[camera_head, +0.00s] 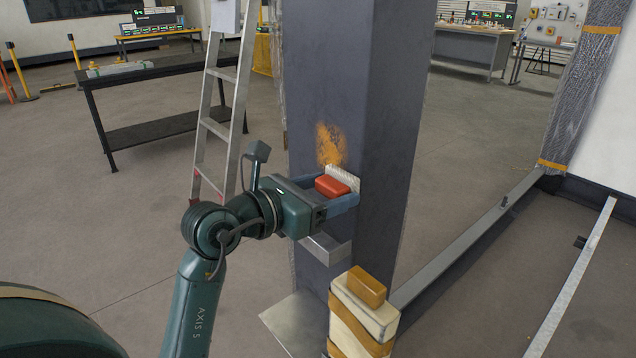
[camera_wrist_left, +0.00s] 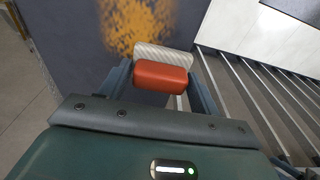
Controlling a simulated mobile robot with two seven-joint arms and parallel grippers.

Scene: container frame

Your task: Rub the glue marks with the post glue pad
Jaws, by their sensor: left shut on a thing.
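The glue marks (camera_head: 330,143) are an orange-brown smear on the dark grey post (camera_head: 335,60); they also show in the left wrist view (camera_wrist_left: 140,24). My left gripper (camera_head: 338,192) is shut on a pad with a red back (camera_head: 331,186) and a pale ribbed face (camera_head: 344,177). In the left wrist view the red back (camera_wrist_left: 160,76) sits between the two fingers, with the ribbed face (camera_wrist_left: 165,54) toward the post. The pad is just below the smear and seems to overlap its lower edge. I cannot tell whether it touches the post. My right gripper is not in view.
A tan block (camera_head: 367,286) lies on a cream and brown wrapped stub (camera_head: 362,318) right below the gripper. A small metal ledge (camera_head: 326,247) juts from the post. A ladder (camera_head: 222,110) and a dark table (camera_head: 150,75) stand behind left. Floor rails (camera_head: 470,240) run right.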

